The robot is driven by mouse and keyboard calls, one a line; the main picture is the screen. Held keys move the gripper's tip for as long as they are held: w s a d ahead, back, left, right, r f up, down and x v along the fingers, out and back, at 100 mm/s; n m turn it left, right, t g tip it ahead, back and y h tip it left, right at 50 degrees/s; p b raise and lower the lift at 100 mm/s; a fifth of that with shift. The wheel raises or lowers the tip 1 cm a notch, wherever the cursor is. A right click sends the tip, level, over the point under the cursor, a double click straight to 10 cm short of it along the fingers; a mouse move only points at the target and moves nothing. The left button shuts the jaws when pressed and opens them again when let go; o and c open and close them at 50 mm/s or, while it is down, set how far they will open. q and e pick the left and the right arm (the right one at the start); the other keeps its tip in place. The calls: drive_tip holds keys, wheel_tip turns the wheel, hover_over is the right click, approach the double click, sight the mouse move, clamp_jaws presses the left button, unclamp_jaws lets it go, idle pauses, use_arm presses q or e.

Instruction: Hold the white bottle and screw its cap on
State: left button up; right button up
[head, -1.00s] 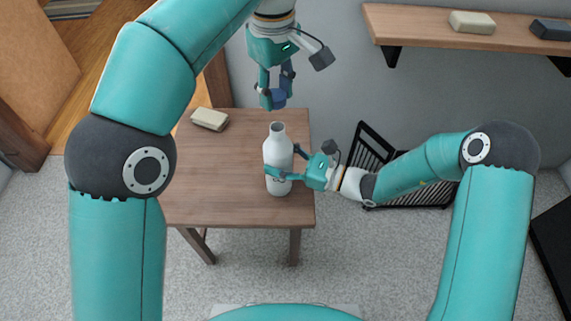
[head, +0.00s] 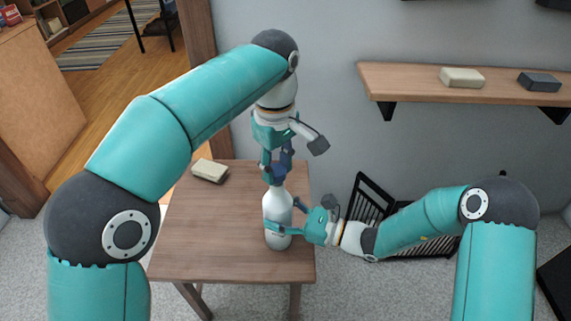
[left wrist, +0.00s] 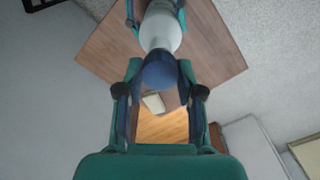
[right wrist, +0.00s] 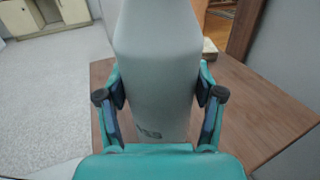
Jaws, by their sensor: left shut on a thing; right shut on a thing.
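The white bottle (head: 277,212) stands upright near the right edge of the wooden table. My right gripper (head: 279,229) is shut around its lower body from the right; the bottle fills the space between the fingers in the right wrist view (right wrist: 158,95). My left gripper (head: 276,168) points down from above and is shut on the blue cap (left wrist: 160,70). The cap is at the bottle's mouth and hides it. In the left wrist view the bottle's shoulder (left wrist: 160,30) shows right beside the cap. I cannot tell whether the threads are engaged.
A beige block (head: 210,170) lies at the table's back left. The wooden table (head: 200,235) is otherwise clear on its left. A wall shelf (head: 430,85) with two blocks is at the upper right. A black rack (head: 367,205) stands right of the table.

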use_arm(q)
drive_tip(key=shift+f, duration=0.85)
drive_tip(key=shift+f, duration=0.6)
